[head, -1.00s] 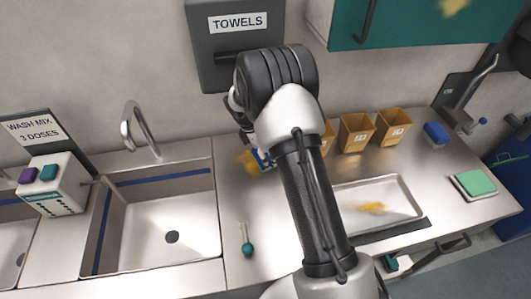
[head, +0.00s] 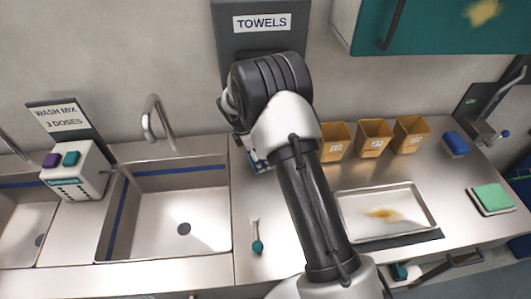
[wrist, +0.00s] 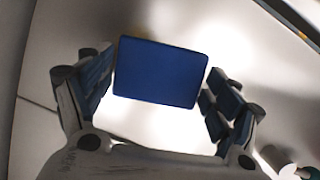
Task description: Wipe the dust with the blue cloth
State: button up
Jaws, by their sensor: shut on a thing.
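A flat blue rectangular cloth (wrist: 160,72) sits between the fingers of my gripper (wrist: 158,100) in the wrist view, with the bright steel counter beneath. In the head view, my gripper (head: 258,162) is low over the counter, left of the wooden boxes, and mostly hidden by my arm. A yellow-brown dust patch (head: 383,215) lies in the steel tray (head: 412,232). Another yellow patch (head: 482,12) is on the teal cupboard door.
Several wooden boxes (head: 373,137) stand along the wall. A blue block (head: 455,143) and a green pad (head: 491,197) lie at right. A teal-ended utensil (head: 257,245) lies on the counter. The sink (head: 180,210) and dispenser (head: 75,172) are left.

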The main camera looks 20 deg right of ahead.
aim_at(250, 159)
jog(key=shift+w+a, duration=0.2)
jog(key=shift+a, duration=0.75)
jog(key=shift+w+a, duration=0.15)
jog(key=shift+a, duration=0.75)
jog(key=shift+w+d+f, duration=0.1)
jog(key=shift+w+d, duration=0.05)
jog(key=shift+w, duration=0.55)
jog(key=shift+w+d+f, duration=0.1)
jog(key=shift+w, duration=0.55)
jog(key=shift+s+d+r+p, duration=0.1)
jog(key=shift+s+d+p, duration=0.2)
jog(key=shift+d, duration=0.9)
jog(key=shift+s+d+r+p, duration=0.15)
jog(key=shift+d+p, duration=0.15)
jog(key=shift+d, duration=0.95)
jog(key=shift+s+d+p, duration=0.25)
jog(key=shift+d+p, duration=0.05)
jog(key=shift+d, duration=0.9)
jog(key=shift+s+d+f, duration=0.1)
jog(key=shift+s+d, duration=0.1)
jog(key=shift+d, duration=0.75)
jog(key=shift+s+d+f, duration=0.1)
jog(key=shift+s+d, duration=0.1)
jog(key=shift+d, duration=0.75)
jog(key=shift+r+p, duration=0.15)
jog(key=shift+p, duration=0.15)
